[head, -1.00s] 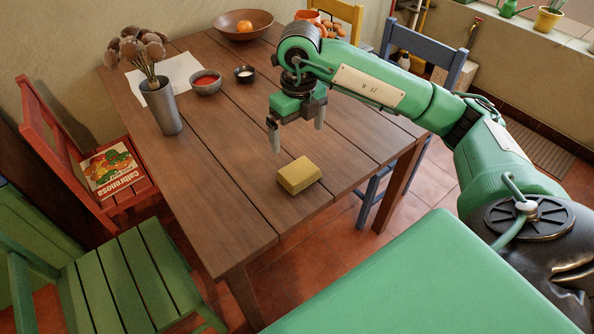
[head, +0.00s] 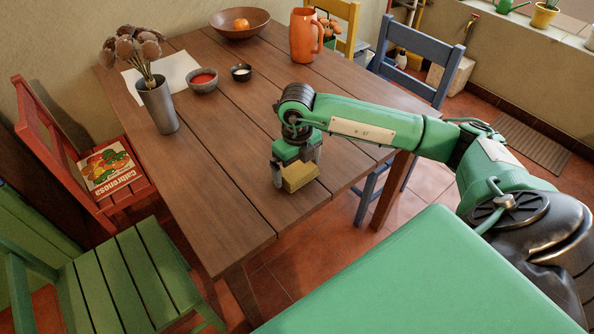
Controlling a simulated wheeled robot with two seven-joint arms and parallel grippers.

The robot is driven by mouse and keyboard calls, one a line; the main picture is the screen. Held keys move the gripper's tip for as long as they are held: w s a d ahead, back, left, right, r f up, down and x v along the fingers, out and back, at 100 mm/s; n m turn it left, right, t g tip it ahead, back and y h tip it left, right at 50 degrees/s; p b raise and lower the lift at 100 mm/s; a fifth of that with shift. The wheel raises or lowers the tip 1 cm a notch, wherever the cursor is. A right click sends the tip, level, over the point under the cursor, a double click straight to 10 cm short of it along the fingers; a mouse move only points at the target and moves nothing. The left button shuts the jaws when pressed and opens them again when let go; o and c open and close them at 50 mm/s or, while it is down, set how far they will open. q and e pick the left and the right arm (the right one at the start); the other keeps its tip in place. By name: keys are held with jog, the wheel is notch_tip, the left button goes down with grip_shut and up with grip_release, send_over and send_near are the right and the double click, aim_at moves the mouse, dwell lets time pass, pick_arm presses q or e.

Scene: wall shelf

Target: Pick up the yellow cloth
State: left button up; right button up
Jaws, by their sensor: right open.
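The yellow cloth (head: 300,178) is a folded, block-like piece lying on the wooden table (head: 225,190) near its front right part. My right gripper (head: 296,172) is down at the cloth, with one finger at its left side and the other at its right far side. The jaws are open around it. The gripper body hides the far top part of the cloth, and I cannot tell whether the fingers touch it. My left gripper is not in view.
A metal vase of dried flowers (head: 158,105), a bowl of red sauce (head: 203,81), a small dark cup (head: 241,73), an orange jug (head: 304,36) and a wooden bowl (head: 240,25) stand farther back. Chairs surround the table. The table's middle is clear.

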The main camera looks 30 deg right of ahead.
aim_at(297, 167)
jog(key=shift+f, duration=0.3)
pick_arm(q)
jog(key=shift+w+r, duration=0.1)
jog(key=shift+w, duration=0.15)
pick_arm(e)
jog(key=c, duration=0.7)
jog(key=shift+r, duration=0.1)
notch_tip(297, 167, up, 18)
jog(key=shift+r+p, duration=0.15)
jog(key=shift+p, duration=0.2)
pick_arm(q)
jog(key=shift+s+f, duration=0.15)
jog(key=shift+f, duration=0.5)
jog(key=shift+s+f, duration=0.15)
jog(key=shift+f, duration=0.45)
pick_arm(e)
jog(key=shift+r, duration=0.85)
jog(key=shift+o, duration=0.6)
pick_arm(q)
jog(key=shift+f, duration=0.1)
pick_arm(e)
jog(key=shift+c, duration=0.2)
